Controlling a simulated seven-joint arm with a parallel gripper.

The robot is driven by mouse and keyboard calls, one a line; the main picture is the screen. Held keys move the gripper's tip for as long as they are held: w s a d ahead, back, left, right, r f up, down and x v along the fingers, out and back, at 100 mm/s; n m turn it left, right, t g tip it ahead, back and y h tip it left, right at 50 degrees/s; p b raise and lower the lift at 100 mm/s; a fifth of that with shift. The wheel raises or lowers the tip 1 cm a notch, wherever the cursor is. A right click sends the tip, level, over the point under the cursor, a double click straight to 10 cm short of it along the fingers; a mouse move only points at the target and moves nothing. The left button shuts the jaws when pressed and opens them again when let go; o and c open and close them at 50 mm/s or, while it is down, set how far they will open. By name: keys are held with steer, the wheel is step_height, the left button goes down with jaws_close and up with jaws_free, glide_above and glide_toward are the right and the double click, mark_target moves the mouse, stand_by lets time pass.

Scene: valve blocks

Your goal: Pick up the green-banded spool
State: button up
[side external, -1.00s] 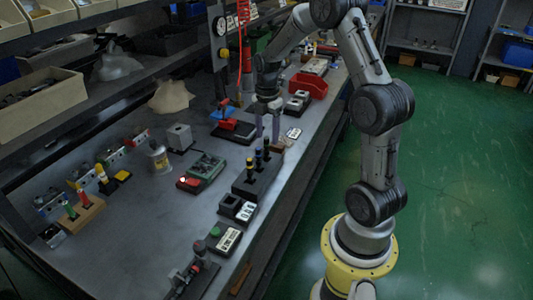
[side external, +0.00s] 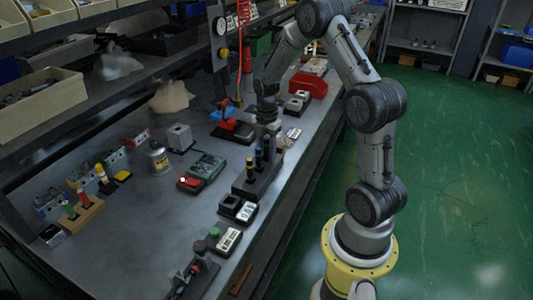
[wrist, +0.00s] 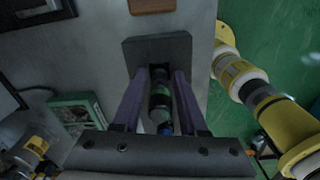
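A black rack (side external: 257,180) on the bench holds a row of upright dark spools. The near one has a yellow band (side external: 249,162) and the middle one a blue band (side external: 258,156). In the wrist view the green-banded spool (wrist: 160,98) stands between the purple fingers of my gripper (wrist: 160,76), with a blue-topped spool (wrist: 165,128) nearer the palm in the picture. The fingers are apart, with a gap to the spool on each side. In the side view my gripper (side external: 268,134) is low over the rack's far end, its fingertips largely hidden.
A green-and-red device (side external: 203,170) and a can (side external: 158,160) stand left of the rack. A red bin (side external: 308,84) and small blocks (side external: 297,101) are behind.

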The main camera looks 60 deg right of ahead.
jaws_close()
steer(key=shift+r, duration=0.15)
